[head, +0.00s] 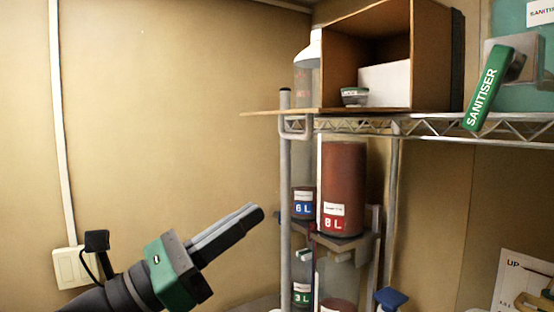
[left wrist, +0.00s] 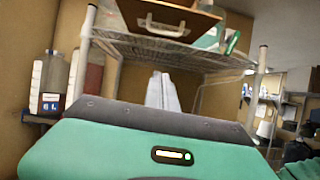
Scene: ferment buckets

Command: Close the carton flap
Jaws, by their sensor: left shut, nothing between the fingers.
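The carton (head: 427,50) is a brown box on the top wire shelf, with its open side facing me. Its flap (head: 262,112) lies lowered, roughly level, and sticks out past the shelf's left end. A white block and a small jar are inside the carton. In the left wrist view a brown panel with a pale handle (left wrist: 165,26), apparently the flap, shows at the top. My left gripper (head: 255,213) is shut and empty, below the flap and apart from it. Its fingers also show in the left wrist view (left wrist: 162,90). My right gripper is not in view.
The wire shelf (head: 345,126) has a metal post (head: 285,200) at its left. Red-brown vessels (head: 343,185) stand below. A green SANITISER handle (head: 482,95) hangs right of the carton. Free space lies left of the shelf, before the bare wall.

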